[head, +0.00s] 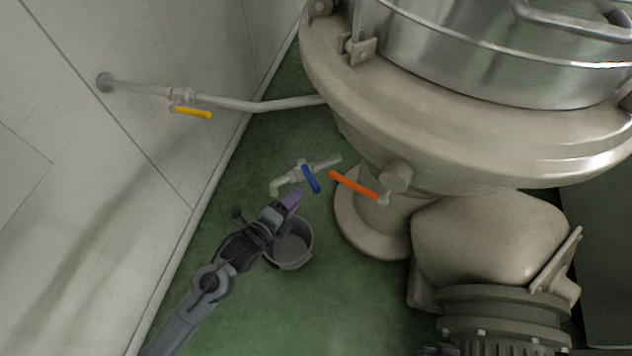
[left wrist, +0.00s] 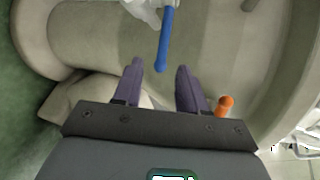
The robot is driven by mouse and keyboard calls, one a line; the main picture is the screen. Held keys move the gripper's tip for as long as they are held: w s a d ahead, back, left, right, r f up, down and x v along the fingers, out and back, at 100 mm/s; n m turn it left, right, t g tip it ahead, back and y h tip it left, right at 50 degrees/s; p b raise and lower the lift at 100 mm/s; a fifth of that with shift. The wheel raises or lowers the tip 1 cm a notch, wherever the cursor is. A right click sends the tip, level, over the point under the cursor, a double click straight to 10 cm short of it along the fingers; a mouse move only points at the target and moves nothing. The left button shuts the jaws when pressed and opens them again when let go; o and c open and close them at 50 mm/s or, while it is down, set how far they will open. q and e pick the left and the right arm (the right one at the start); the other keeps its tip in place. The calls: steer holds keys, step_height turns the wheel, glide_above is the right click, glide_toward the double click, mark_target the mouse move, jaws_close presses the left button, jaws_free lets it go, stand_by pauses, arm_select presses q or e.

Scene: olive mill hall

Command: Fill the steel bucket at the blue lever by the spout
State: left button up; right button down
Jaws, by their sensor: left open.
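The blue lever (head: 310,179) sits on a pale pipe valve beside the big machine. The pipe's bent spout (head: 278,188) points down at its left end. The steel bucket (head: 290,252) stands on the green floor below, partly hidden by my left arm. My left gripper (head: 292,197) is open, with purple fingers just below and left of the lever. In the left wrist view the lever (left wrist: 165,40) shows ahead of the open fingers (left wrist: 160,88), apart from them, with nothing between the fingertips. My right gripper does not show in either view.
An orange lever (head: 356,186) sits close to the right of the blue one. A yellow lever (head: 192,112) is on the wall pipe (head: 225,102). The large machine (head: 470,130) fills the right side. Green floor (head: 345,310) is free right of the bucket.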

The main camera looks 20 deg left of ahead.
mark_target(312, 178)
arm_select(q)
steer(key=x, duration=0.2)
steer(key=b+x, duration=0.1)
steer(key=x, duration=0.1)
steer(key=shift+a+r, duration=0.1)
steer(key=shift+r, duration=0.1)
steer(key=b+x, duration=0.1)
steer(key=x, duration=0.5)
steer(key=shift+b, duration=0.4)
steer(key=shift+w+f, duration=0.1)
steer(key=shift+w, duration=0.5)
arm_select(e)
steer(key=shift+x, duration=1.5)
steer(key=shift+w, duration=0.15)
arm_select(q)
jaws_close()
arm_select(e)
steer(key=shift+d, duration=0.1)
